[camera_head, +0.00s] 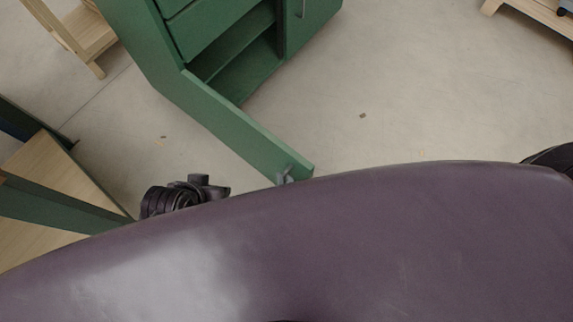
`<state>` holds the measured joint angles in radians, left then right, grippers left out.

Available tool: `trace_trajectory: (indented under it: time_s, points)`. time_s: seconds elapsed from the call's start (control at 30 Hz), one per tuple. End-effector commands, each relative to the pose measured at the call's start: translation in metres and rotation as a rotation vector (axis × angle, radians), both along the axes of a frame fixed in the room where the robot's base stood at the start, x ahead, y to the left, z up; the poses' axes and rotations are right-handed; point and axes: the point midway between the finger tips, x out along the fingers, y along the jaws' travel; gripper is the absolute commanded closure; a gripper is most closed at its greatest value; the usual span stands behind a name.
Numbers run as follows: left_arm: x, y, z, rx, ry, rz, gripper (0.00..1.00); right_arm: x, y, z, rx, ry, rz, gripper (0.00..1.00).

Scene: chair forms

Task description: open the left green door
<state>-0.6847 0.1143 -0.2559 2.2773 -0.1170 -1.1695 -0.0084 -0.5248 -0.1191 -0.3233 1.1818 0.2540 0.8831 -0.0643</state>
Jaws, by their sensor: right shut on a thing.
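The left green door (235,122) is part of the green cabinet (138,38) and stands swung open, its free end reaching toward the bottom middle. The compartment beside it shows dark and open. My right gripper (285,176) shows only as a small grey piece at the free end of this door. It is shut there on what seems to be the door's handle; the grip itself is too small to make out. My left gripper is not clearly seen.
The closed right door (303,24) has a thin handle. A wooden piece (77,35) stands at upper left, a wood-and-green piece (62,172) at left, another wooden piece (540,12) at upper right. The floor (420,85) right of the door is clear.

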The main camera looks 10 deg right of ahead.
Motion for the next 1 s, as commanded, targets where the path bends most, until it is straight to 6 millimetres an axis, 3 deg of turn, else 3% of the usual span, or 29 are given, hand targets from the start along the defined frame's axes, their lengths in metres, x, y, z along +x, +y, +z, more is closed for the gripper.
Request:
trace_trajectory:
  time_s: [0.03,0.13,0.17,0.3,0.73,1.0]
  points:
    - [0.0,-0.001,0.0,-0.002,0.0,0.001,0.53,0.008,0.006,0.007,0.014,-0.017,0.006,1.0]
    - [0.0,-0.001,0.0,-0.002,0.0,0.001,0.53,0.008,0.006,0.007,0.014,-0.018,0.006,1.0]
    - [0.0,-0.001,0.0,-0.002,0.0,0.001,0.53,0.008,0.006,0.007,0.014,-0.018,0.006,0.87]
    - [0.0,-0.001,0.001,-0.002,0.0,-0.001,0.53,0.007,0.005,0.006,0.011,-0.014,0.005,0.68]
    - [-0.006,0.002,-0.002,0.007,0.009,-0.008,0.53,0.001,0.001,0.003,0.005,-0.008,0.002,0.68]
    - [-0.008,0.007,0.0,0.023,0.033,0.0,0.53,-0.04,-0.001,0.003,0.005,-0.007,0.003,0.68]
